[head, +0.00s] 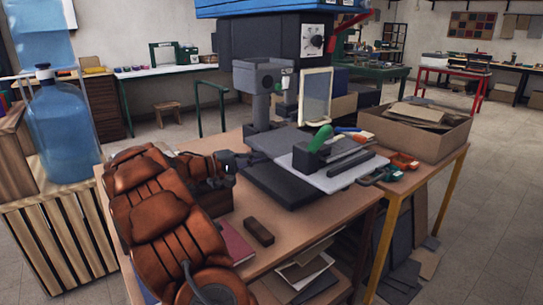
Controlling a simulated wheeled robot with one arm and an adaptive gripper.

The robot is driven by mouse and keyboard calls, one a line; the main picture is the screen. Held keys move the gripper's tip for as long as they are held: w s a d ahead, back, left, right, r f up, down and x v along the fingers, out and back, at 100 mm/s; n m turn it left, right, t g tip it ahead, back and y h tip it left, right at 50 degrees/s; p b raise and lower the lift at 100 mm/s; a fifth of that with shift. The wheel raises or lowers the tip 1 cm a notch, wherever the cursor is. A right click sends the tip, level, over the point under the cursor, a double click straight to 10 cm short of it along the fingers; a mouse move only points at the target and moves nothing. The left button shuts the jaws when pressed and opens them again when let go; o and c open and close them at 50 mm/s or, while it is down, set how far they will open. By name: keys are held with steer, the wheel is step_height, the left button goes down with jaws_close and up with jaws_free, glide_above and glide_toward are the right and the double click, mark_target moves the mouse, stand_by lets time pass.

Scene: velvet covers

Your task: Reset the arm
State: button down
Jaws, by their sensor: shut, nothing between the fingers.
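My arm, in brown padded covers, rises from the bottom of the head view and folds over the left part of the wooden table (285,222). My gripper (231,170) is dark and small in the view, at the end of the arm, left of the black slab of the press. It is shut and empty, above the table. Its exact height over the table is hard to tell.
A press with a green handle (320,138) stands behind and right of my gripper. A dark brown block (258,231) and a red book (236,243) lie in front. A cardboard box (437,140) is at right, a water jug (62,130) at left.

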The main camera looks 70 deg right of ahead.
steer(key=v, duration=0.3)
steer(key=s+a+f+n+t+y, duration=0.3)
steer(key=s+a+f+y, duration=0.15)
steer(key=a, duration=1.25)
steer(key=s+a+f+n+t+y, duration=0.35)
steer(key=a+f, duration=0.25)
steer(key=a, duration=1.1)
steer(key=s+a+f+n+t+y, duration=0.25)
steer(key=s+a+f+y, duration=0.2)
steer(key=a, duration=1.25)
step_height(320, 180, up, 22)
steer(key=t+p, duration=0.1)
steer(key=p, duration=2)
steer(key=shift+s+a+r+y, duration=0.2)
steer(key=shift+s+r+y, duration=0.05)
steer(key=shift+y, duration=0.1)
steer(key=shift+a, duration=0.15)
